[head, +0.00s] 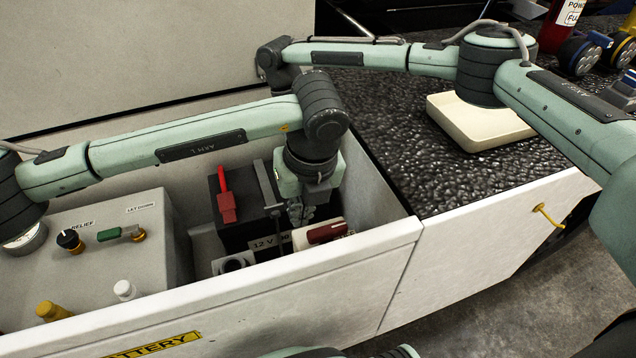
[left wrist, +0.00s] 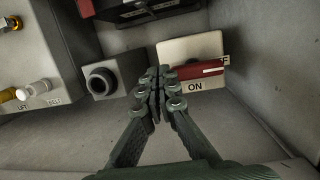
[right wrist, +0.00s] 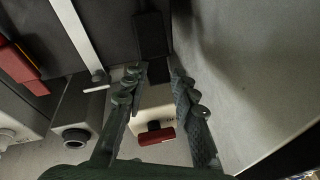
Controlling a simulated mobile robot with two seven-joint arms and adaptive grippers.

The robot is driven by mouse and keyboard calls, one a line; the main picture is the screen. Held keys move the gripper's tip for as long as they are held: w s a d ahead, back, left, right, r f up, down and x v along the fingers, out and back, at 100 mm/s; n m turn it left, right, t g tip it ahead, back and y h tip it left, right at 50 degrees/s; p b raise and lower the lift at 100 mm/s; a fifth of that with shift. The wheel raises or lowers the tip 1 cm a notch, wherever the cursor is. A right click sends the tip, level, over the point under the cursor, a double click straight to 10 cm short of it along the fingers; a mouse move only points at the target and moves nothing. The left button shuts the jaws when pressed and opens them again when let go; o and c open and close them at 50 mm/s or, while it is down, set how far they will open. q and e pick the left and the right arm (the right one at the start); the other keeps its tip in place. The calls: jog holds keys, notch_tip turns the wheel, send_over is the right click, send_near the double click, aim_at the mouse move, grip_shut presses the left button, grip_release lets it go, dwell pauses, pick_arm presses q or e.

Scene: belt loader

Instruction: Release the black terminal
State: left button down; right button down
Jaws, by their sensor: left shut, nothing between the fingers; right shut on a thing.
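In the right wrist view the black terminal (right wrist: 151,36) is a dark block that reaches down between the fingertips of my right gripper (right wrist: 156,78), which is shut on it. The head view does not show my right gripper clearly; my left arm covers that spot. My left gripper (head: 298,213) is shut and empty, pointing down inside the battery box. In the left wrist view its fingertips (left wrist: 158,82) are together in front of the red-handled switch (left wrist: 195,75). The black battery (head: 236,229) carries a red terminal clamp (head: 226,205) and a grey strap (head: 266,186).
A grey relief unit (head: 110,255) with knobs stands at the left. The battery box's front wall (head: 300,300) and side wall are close around both grippers. A cream tray (head: 480,122) lies on the black belt to the right. My two forearms cross close together above the box.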

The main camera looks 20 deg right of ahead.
pick_arm(q)
jog(key=d+t, duration=0.1)
jog(key=d, duration=0.1)
jog(key=w+d+f+t, duration=0.1)
jog(key=d+t, duration=0.1)
jog(key=w+d+t, duration=0.1)
jog(key=d, duration=0.1)
jog(key=shift+w+d+f+t+h, duration=0.25)
jog(key=shift+d+f+t+h, duration=0.05)
jog(key=shift+f, duration=0.05)
pick_arm(e)
jog(key=shift+a+f, duration=0.1)
jog(key=shift+a, duration=0.05)
pick_arm(q)
jog(key=shift+w+d+f, duration=0.1)
jog(key=shift+w+d, duration=0.05)
jog(key=w+f, duration=0.4)
jog(key=w, duration=0.4)
jog(key=shift+f, duration=0.3)
